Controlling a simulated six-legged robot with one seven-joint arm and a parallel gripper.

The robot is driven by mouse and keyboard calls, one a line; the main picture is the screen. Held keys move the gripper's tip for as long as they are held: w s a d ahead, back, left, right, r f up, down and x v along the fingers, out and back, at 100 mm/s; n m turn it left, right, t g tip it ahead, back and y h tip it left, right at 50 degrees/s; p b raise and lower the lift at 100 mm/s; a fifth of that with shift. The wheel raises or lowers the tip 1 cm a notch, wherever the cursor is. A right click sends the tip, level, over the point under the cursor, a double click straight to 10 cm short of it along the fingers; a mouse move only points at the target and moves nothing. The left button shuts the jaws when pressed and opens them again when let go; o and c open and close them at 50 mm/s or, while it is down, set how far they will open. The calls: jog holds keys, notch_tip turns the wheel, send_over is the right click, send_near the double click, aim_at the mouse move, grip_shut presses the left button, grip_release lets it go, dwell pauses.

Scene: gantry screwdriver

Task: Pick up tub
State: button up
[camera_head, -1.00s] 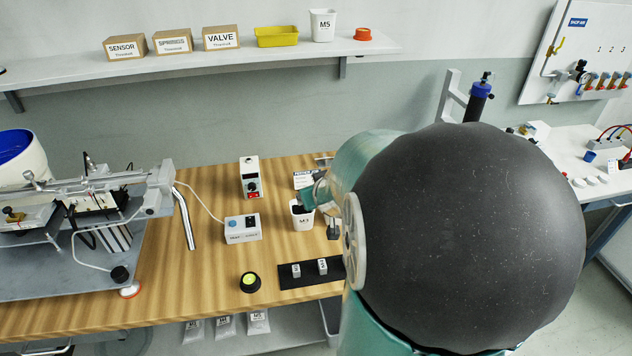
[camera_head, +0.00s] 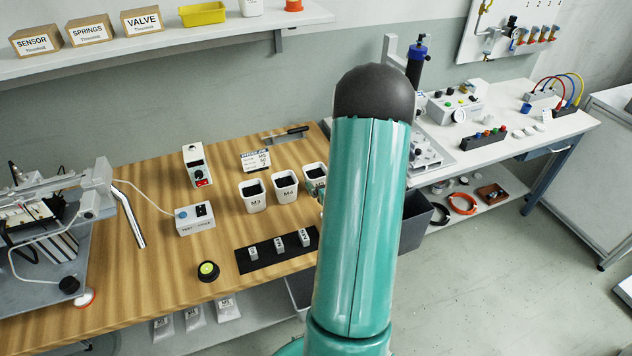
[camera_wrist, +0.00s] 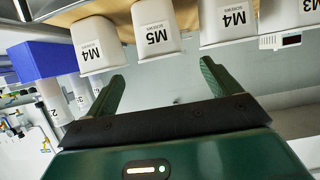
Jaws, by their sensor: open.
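White screw tubs stand in a row on the wooden bench. In the head view I see the M3 tub (camera_head: 252,201), the M4 tub (camera_head: 285,194) and a third tub (camera_head: 313,174), partly hidden by my arm. In the wrist view, which is upside down, the M5 tub (camera_wrist: 156,22) lies beyond the gap between my fingers. My gripper (camera_wrist: 162,70) is open and empty, apart from the tubs. My arm mostly hides it in the head view.
A black holder (camera_head: 278,250) with small labelled blocks lies in front of the tubs. A blue block (camera_wrist: 40,60) shows in the wrist view. A shelf (camera_head: 130,45) hangs behind the bench.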

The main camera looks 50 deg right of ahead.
aim_at(312, 169)
jog(key=x, duration=0.7)
jog(key=shift+w+f, duration=0.15)
jog(key=shift+w, duration=0.25)
jog(key=c, duration=0.9)
jog(key=shift+c, duration=1.3)
jog(key=shift+r, duration=0.2)
